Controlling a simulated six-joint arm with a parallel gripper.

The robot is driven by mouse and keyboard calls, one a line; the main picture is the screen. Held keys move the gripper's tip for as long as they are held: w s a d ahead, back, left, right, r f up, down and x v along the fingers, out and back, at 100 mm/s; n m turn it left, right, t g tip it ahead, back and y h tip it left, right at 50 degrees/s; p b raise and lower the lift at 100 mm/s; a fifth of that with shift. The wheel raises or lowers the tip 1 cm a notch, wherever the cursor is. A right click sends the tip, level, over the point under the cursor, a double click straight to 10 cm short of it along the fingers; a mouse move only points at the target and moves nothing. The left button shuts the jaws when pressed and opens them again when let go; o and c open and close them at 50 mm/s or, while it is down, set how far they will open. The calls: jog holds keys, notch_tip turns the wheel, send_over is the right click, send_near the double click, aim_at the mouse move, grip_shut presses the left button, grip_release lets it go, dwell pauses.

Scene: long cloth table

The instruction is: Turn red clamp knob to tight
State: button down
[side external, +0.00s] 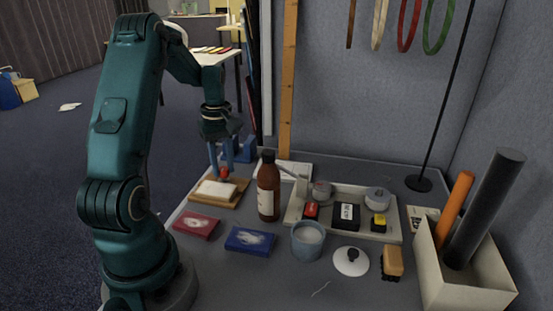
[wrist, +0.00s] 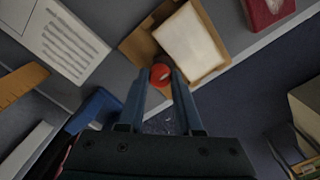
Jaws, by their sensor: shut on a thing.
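The red clamp knob (side external: 224,174) is small and sits at the edge of a wooden board (side external: 233,202) that bears a pale block (side external: 215,190). My gripper (side external: 221,170) reaches down to it from above, at the table's far left. In the wrist view the red knob (wrist: 160,73) lies between my two fingertips (wrist: 160,80), and my gripper is shut on it. The board (wrist: 141,45) and pale block (wrist: 188,42) are just beyond it. Any tightness mark on the knob is too small to see, and the clamp's body cannot be made out clearly.
A brown bottle (side external: 268,190) stands right of the board. A red box (side external: 196,226) and blue box (side external: 250,240) lie in front. A grey tray (side external: 376,236) with small items, a blue-grey cup (side external: 307,240) and a box of rolls (side external: 450,285) are farther right. A blue object (wrist: 95,108) is near my gripper.

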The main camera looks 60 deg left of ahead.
aim_at(224, 169)
dwell(0.5)
jog(key=c, duration=0.6)
grip_release()
jog(key=shift+r, duration=0.1)
jog(key=shift+r, duration=2.55)
